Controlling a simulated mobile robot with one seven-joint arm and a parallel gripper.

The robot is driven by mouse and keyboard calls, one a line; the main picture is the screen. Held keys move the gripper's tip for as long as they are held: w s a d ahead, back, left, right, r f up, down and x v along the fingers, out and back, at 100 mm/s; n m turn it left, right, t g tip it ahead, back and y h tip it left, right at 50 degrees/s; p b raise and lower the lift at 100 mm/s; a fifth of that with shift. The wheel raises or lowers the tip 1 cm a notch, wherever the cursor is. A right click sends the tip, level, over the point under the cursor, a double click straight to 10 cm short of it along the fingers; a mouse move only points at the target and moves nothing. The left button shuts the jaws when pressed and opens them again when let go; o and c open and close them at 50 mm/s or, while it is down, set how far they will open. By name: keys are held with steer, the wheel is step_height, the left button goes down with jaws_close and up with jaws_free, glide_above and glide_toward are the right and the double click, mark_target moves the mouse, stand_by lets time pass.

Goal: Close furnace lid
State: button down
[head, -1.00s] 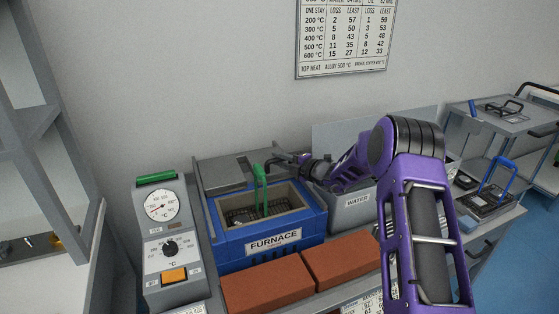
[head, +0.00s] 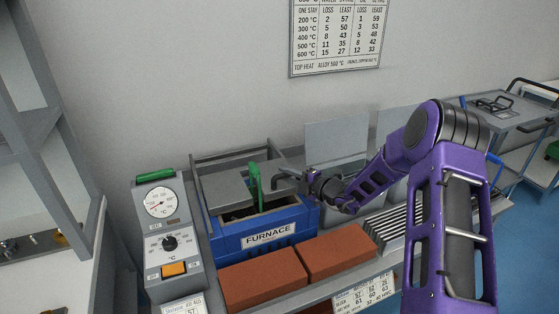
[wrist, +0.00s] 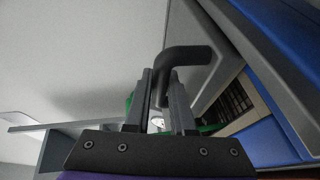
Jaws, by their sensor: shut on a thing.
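The blue furnace (head: 235,247) stands on the bench with its name plate facing front. Its flat grey lid (head: 227,190) lies over the rear part of the opening. The front part of the opening is still uncovered, and a green upright handle (head: 255,182) stands there. The lid's dark bent handle (wrist: 187,57) sticks out at its right side. My gripper (wrist: 160,95) is shut on this handle, with the bar between its fingers. In the head view, my gripper (head: 305,183) is at the furnace's right side. The exact finger contact is small there.
Red-brown bricks (head: 335,254) lie in front of the furnace. A grey control box with a dial (head: 160,202) stands close at left. Upright grey panels (head: 337,143) and a ribbed grey rack (head: 400,222) are at right. A wall chart hangs above.

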steer(key=s, duration=0.1)
steer(key=s+d+p, duration=0.1)
steer(key=s, duration=0.1)
steer(key=s+d, duration=0.1)
steer(key=s, duration=0.1)
steer(key=shift+r, duration=0.1)
steer(key=shift+s+d+p, duration=0.1)
steer(key=shift+s+p, duration=0.05)
steer(key=shift+p, duration=0.15)
steer(key=shift+f, duration=0.2)
steer(key=c, duration=0.8)
jaws_free()
steer(key=shift+s+r, duration=0.1)
steer(key=shift+o, duration=0.2)
steer(key=shift+d, duration=0.1)
steer(key=p+v, duration=0.1)
steer(key=v, duration=1.6)
steer(key=shift+s+r+p, duration=0.15)
steer(key=shift+p, duration=0.15)
steer(key=shift+d, duration=0.1)
